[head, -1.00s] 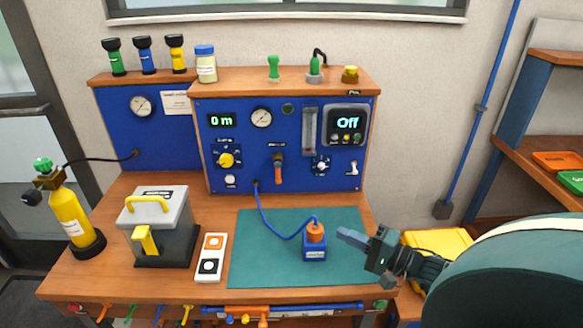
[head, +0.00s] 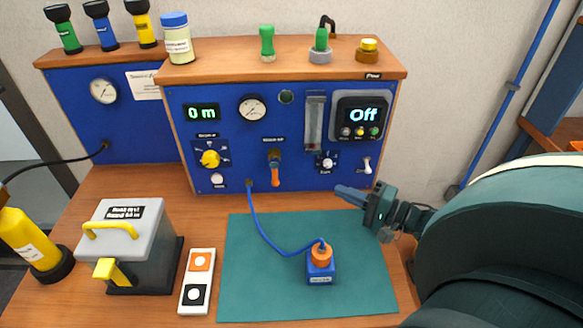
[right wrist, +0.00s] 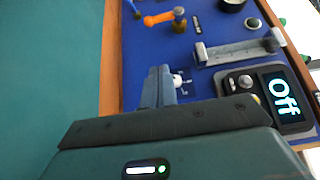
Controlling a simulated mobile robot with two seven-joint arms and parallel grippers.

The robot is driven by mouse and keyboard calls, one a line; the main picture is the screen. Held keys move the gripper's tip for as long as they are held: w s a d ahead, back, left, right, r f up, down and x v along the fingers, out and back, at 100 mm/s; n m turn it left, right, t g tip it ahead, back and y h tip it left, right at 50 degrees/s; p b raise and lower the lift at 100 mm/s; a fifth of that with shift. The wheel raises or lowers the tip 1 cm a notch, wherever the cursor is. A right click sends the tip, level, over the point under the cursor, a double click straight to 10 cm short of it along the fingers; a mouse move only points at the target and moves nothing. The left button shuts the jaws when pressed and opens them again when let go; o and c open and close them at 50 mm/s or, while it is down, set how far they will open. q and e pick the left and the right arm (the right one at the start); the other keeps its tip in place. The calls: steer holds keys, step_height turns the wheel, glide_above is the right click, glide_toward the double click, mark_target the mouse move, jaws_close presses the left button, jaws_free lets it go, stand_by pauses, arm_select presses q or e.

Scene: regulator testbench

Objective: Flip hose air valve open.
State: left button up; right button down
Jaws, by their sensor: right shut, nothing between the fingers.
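The valve with an orange lever (head: 275,172) is on the blue test panel (head: 225,130), near its lower middle. Its lever hangs straight down. In the right wrist view the orange lever (right wrist: 160,18) is at the top, beyond the fingertips. The blue hose (head: 257,222) leaves the panel beside the valve and runs to the blue block with an orange top (head: 320,262). My right gripper (head: 340,190) is shut and empty, in front of the panel's lower right, apart from the lever and to its right. Its fingers (right wrist: 159,72) point toward the panel. My left gripper is out of view.
A green mat (head: 245,290) covers the bench front. A grey box with yellow handles (head: 125,235), a two-button box (head: 197,280) and a yellow cylinder (head: 28,240) stand left. A flowmeter (head: 314,120), knob (head: 326,161) and toggle switch (head: 367,165) are near my gripper.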

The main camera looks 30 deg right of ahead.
mark_target(275, 174)
steer(key=shift+w+d, duration=0.1)
steer(key=shift+w, duration=0.05)
stand_by(0.3)
steer(key=s+a+x, duration=0.1)
steer(key=a+x, duration=0.1)
steer(key=x, duration=1)
steer(key=shift+w+a, duration=0.25)
steer(key=shift+a, duration=0.25)
steer(key=shift+f, duration=0.1)
